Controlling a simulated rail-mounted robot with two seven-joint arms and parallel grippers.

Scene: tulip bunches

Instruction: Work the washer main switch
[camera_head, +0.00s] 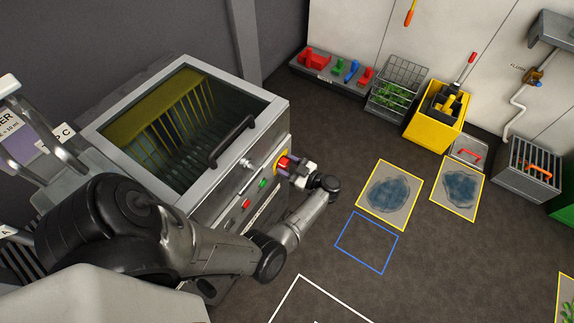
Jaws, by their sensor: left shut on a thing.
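The washer (186,193) is a grey metal cabinet with a glazed lid and a dark handle (232,141). Its main switch (283,162) is a red knob on a yellow plate, high on the front panel near the right corner. My left arm reaches across the front from the lower left. My left gripper (290,167) is at the knob and shut on it, hiding part of it. How far the knob is turned cannot be told. A green button (263,184) and a red button (246,204) sit lower along the panel. My right gripper is not in view.
A yellow bucket (422,132), a wire basket (402,72) and a grey crate (520,185) stand along the back wall. Yellow-framed floor patches with blue stains and a blue outline (366,243) lie right of the washer. The floor there is clear.

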